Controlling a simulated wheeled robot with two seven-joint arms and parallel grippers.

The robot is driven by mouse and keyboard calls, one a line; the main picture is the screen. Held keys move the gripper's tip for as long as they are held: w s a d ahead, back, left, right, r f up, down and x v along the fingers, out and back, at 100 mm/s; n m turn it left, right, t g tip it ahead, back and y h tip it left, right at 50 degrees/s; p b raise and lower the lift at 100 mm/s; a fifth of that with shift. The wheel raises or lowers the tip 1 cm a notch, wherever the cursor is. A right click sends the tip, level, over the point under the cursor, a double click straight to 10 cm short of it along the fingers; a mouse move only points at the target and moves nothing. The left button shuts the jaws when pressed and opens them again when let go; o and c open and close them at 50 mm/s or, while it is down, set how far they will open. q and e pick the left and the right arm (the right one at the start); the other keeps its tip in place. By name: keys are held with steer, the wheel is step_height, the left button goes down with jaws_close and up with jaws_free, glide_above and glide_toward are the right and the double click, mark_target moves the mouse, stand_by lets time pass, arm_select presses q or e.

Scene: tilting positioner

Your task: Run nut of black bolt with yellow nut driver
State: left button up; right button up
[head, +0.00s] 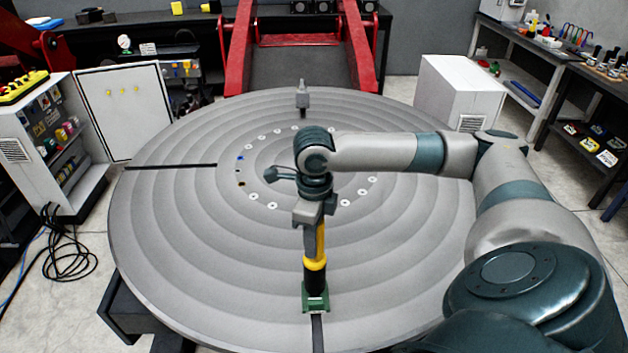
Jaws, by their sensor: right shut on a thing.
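My right gripper (311,212) is shut on the yellow nut driver (314,262), near the front of the round grey table (190,270). The driver has a yellow body and a black lower part. Its lower end meets a green block (315,297) at the table's front slot; I cannot tell whether it rests in the block or is apart from it. A small dark piece (240,184), possibly the black bolt, is at the left of the ring of holes. It is too small to make out its nut. My left gripper is not in view.
A small blue piece (240,157) is on the ring near the dark one. A grey clamp block (302,97) stands at the table's far edge. Red arms (238,45) rise behind. A white cabinet (462,90) stands at the right. The table's left side is clear.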

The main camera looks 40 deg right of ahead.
steer(key=shift+f, duration=0.4)
stand_by(0.8)
steer(key=shift+s+a+f, duration=0.1)
steer(key=shift+s+f, duration=0.05)
steer(key=shift+f, duration=0.05)
stand_by(1.2)
steer(key=shift+w+r, duration=0.2)
steer(key=shift+r, duration=5.75)
steer(key=shift+f, duration=0.1)
